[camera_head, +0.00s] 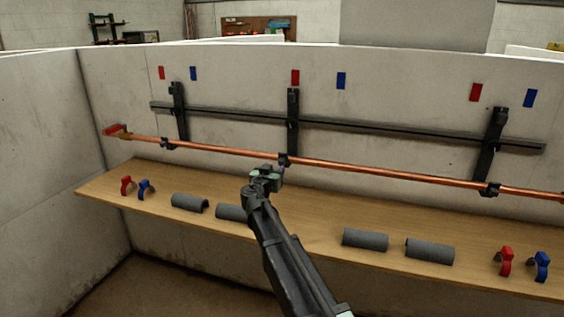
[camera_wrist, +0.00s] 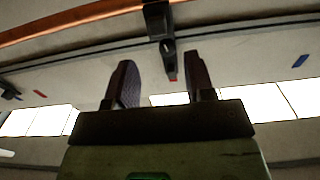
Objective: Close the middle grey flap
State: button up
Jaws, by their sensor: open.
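The middle bracket (camera_head: 293,122) is a dark upright post on the wall, with a dark clip (camera_head: 284,160) at its foot around the copper pipe (camera_head: 235,152). The clip also shows in the wrist view (camera_wrist: 157,18), at the top centre, with a dark piece (camera_wrist: 168,55) extending from it between my fingers in the picture. I cannot tell whether that piece is the grey flap or its exact angle. My gripper (camera_head: 264,172) is just in front of and left of the middle clip. In the wrist view my gripper (camera_wrist: 161,72) is open, its two fingers apart, with nothing visibly held.
Similar brackets stand left (camera_head: 180,112) and right (camera_head: 491,145), joined by a dark rail (camera_head: 390,130). Below, a wooden shelf (camera_head: 315,228) carries grey half-tubes (camera_head: 430,251) and red and blue clips (camera_head: 505,260). A partition (camera_head: 35,130) closes the left side.

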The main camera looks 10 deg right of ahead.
aim_at(281, 161)
jog(key=x, duration=0.8)
jog(key=shift+w+d, duration=0.2)
jog(key=shift+w, duration=0.05)
jog(key=shift+c, duration=0.3)
jog(key=c, duration=0.6)
jog(key=shift+r, duration=0.15)
